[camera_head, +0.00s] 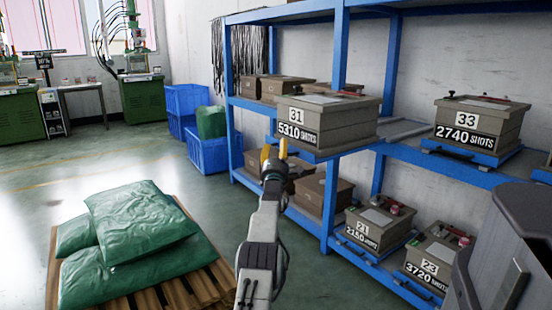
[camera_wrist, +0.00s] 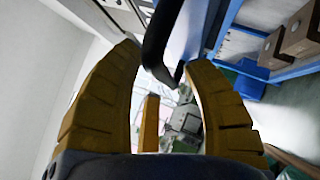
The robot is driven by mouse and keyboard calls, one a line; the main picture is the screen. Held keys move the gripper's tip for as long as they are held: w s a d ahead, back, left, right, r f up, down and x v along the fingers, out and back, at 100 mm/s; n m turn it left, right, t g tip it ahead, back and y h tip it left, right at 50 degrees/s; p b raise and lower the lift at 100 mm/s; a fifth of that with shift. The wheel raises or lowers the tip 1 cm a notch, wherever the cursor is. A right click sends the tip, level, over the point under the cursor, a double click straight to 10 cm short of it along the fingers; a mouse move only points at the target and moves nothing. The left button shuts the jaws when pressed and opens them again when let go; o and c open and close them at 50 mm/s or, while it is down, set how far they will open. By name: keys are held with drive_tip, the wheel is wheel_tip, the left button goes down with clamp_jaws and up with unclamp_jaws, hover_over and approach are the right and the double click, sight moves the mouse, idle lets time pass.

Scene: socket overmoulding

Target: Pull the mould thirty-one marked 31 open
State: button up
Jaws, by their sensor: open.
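The mould thirty-one (camera_head: 340,122) is a grey-brown box on the middle level of the blue shelf. Its front plates read 31 and 5310 SHOTS, and it appears to stand out past the shelf's front edge. My gripper (camera_head: 275,152) is at the lower left of its front in the head view, its yellow fingers apart. In the wrist view my gripper (camera_wrist: 168,62) is open, with a dark curved bar (camera_wrist: 158,45) between the fingertips. The bar looks like a handle; I cannot tell whether the fingers touch it. My fingers hide part of the mould's lower front corner.
Mould 33 (camera_head: 482,125) stands to the right on the same level. Moulds 21 (camera_head: 377,228) and 23 (camera_head: 435,255) are below. A pallet (camera_head: 180,292) with green sacks (camera_head: 135,225) lies at left. Blue bins (camera_head: 208,155) stand behind; the floor between is clear.

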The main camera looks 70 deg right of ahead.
drive_tip(key=shift+s+a+f, duration=0.1)
drive_tip(key=shift+a, duration=0.05)
drive_tip(key=v, duration=1.1)
drive_tip(key=shift+a, duration=0.3)
idle(1.0)
